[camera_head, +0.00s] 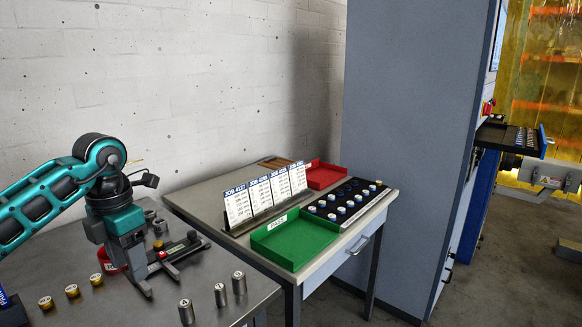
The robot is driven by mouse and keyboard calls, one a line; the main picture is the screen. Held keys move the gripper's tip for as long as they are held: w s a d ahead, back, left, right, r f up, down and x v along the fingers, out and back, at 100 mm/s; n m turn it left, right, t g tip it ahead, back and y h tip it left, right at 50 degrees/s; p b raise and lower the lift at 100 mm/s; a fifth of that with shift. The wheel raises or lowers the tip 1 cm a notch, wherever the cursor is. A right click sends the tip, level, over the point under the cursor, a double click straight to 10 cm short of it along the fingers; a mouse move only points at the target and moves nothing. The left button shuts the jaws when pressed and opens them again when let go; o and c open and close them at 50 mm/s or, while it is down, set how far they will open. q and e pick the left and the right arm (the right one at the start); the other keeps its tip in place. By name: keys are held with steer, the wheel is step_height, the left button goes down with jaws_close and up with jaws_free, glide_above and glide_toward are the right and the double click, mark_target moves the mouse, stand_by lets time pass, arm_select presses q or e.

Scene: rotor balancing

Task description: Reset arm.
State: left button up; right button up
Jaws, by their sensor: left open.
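My left gripper (159,282) is teal and black, with its arm coming in from the left. It points down over the grey metal bench (110,310), its two dark fingers apart with nothing visible between them. A black fixture (185,252) is close beside the fingers on the right; whether they touch is unclear. A red rounded object (106,262) is partly hidden behind the gripper. My right gripper is not in view.
Steel cylinders (220,295) and gold-topped weights (71,290) stand at the bench front. The second table holds job cards (237,205), a green tray (295,240), a red tray (324,175) and a black weight rack (336,214). A grey cabinet (405,140) stands beyond.

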arm_select(q)
steer(key=s+d+f+m+g+h, duration=0.15)
steer(key=d+f+h, duration=0.5)
steer(key=d, duration=0.65)
steer(key=s+d+r+n+t+h, duration=0.1)
steer(key=s+d+n+t+h, duration=0.25)
steer(key=d+n+h, duration=0.3)
steer(key=s+d+r+n+t+h, duration=0.2)
steer(key=d+n+t+h, duration=0.25)
steer(key=d+h, duration=0.25)
steer(key=a+f+n+t+y, duration=1)
steer(key=f+n+y, duration=0.15)
steer(key=n, duration=0.95)
steer(key=s+a+f+n+g+y, duration=0.2)
steer(key=s+a+f+n+y, duration=0.1)
steer(key=s+f, duration=0.3)
steer(key=s+a+f+n+g+y, duration=0.3)
steer(key=s+f+n, duration=0.2)
steer(key=s+f, duration=0.2)
steer(key=shift+f+n+g, duration=0.35)
steer(key=shift+f, duration=0.3)
